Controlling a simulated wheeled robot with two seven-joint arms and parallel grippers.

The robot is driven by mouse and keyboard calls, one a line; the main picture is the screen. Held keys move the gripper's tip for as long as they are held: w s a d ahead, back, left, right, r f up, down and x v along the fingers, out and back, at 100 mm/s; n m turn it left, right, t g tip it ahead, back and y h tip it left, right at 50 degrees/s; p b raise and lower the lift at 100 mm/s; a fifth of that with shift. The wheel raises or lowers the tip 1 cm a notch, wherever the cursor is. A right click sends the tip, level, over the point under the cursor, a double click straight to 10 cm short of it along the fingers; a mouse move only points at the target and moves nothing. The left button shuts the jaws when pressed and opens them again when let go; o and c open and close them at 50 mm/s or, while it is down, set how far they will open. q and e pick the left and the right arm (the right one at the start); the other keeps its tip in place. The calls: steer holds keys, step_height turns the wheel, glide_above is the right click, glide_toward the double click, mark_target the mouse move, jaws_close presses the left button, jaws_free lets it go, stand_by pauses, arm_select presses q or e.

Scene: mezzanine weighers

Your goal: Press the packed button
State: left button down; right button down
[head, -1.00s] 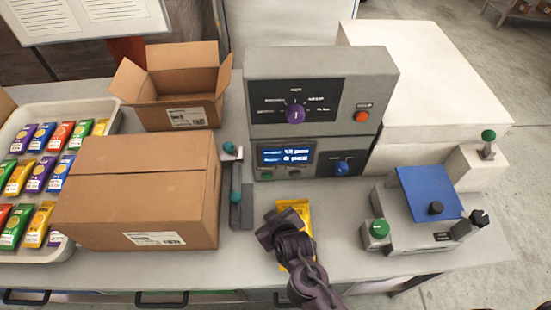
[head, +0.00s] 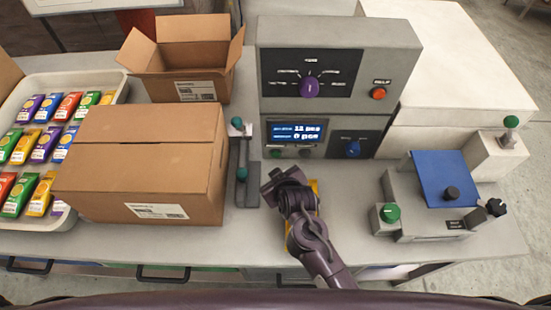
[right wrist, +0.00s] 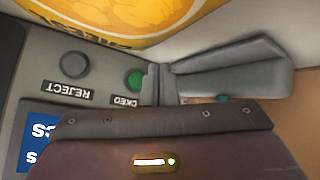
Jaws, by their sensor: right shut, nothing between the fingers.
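The green packed button (head: 277,155) is on the lower left front of the grey weigher, under its blue display (head: 297,132). In the right wrist view the green button (right wrist: 134,80) appears upside down, with its label partly covered. The grey reject button (right wrist: 74,65) is beside it. My right gripper (head: 271,187) is shut and empty, just in front of the panel and below the button. Its tips (right wrist: 156,82) appear close beside the green button; contact cannot be told. My left gripper is not in view.
A yellow packet (head: 316,188) lies partly hidden under my right gripper. A grey track (head: 246,192) with teal knobs and a closed carton (head: 145,135) are to the left. A blue-topped device (head: 443,175) stands right. Bare counter lies between it and my arm.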

mark_target(276, 155)
steer(key=shift+w, duration=1.75)
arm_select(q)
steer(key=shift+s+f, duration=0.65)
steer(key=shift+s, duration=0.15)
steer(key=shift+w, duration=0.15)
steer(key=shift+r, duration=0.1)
arm_select(e)
steer(key=shift+w+r, duration=0.1)
steer(key=shift+w, duration=0.05)
steer(key=shift+w, duration=0.2)
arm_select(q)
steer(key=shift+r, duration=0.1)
arm_select(e)
steer(key=shift+w, duration=0.15)
